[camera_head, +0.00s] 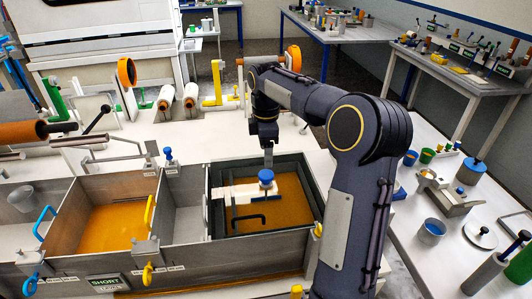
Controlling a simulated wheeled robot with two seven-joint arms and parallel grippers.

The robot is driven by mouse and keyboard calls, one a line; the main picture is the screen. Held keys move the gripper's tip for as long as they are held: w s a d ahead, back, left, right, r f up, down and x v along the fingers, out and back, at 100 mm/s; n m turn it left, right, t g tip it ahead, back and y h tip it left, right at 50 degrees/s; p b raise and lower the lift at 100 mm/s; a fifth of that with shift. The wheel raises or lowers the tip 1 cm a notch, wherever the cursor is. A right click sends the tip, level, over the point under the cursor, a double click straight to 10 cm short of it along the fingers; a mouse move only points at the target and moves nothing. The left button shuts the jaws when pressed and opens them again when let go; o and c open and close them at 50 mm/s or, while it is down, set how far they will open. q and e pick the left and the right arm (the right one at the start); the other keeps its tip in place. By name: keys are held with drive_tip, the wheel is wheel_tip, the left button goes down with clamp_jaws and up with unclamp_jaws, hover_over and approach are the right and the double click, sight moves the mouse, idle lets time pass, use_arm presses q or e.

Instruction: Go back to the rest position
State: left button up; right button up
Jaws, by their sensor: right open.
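My right arm comes up from the lower right, bends at its elbow and reaches left. Its gripper (268,156) points down over the right-hand bath compartment (214,215). It is open, just above a blue round knob (266,176), with a small gap or light contact that I cannot tell apart. The knob sits at the end of a white block-like piece (236,191) in a dark frame. Amber resin (290,195) lies in this compartment. My left gripper is not in view.
A second amber compartment (110,228) has yellow and blue handles. A grey empty compartment (182,208) lies between. Rollers and stands crowd the back of the bench. Cups and metal tools, including a blue cup (432,230), stand on the right-hand table.

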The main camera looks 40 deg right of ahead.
idle(0.3)
drive_tip(key=s+a+r+m+t+y+b, duration=0.1)
drive_tip(key=s+a+r+m+t+b, duration=0.15)
drive_tip(key=s+a+m, duration=0.6)
drive_tip(key=s+a+f+m+t+y, duration=0.1)
drive_tip(key=s+a+f+m, duration=0.1)
drive_tip(key=s+a+f, duration=0.2)
drive_tip(key=s+a+f+m+t+y, duration=0.1)
drive_tip(key=s+a+f+m+t, duration=0.1)
drive_tip(key=s+a, duration=0.5)
drive_tip(key=s+f+m, duration=0.1)
drive_tip(key=s+f, duration=0.1)
drive_tip(key=s, duration=0.3)
drive_tip(key=shift+s+a+y, duration=0.25)
drive_tip(key=shift+a+y, duration=0.1)
drive_tip(key=shift+y, duration=0.05)
